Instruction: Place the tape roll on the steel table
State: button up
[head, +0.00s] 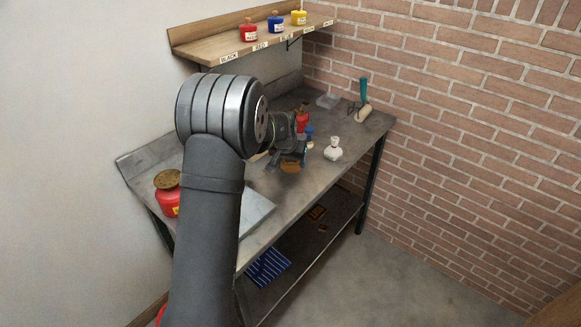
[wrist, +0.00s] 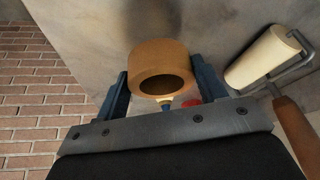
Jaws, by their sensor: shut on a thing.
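The tape roll (wrist: 160,72) is a tan-brown ring in the wrist view, held between the two blue fingers of my gripper (wrist: 166,88). Its dark hole faces the camera. In the head view the tape roll (head: 290,166) hangs under my gripper (head: 289,155), over the front part of the steel table (head: 304,184). The head view does not clearly show a gap between the roll and the table top. My arm hides part of the table's middle and left.
A white bottle (head: 333,150) stands right of the roll; red (head: 302,121) and blue (head: 309,131) items are behind. A grey slab (head: 256,209) and red can (head: 167,200) are at left.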

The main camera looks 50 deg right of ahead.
jog(key=shift+f, duration=1.35)
jog(key=shift+f, duration=0.1)
jog(key=o, duration=1)
jog(key=v, duration=1.2)
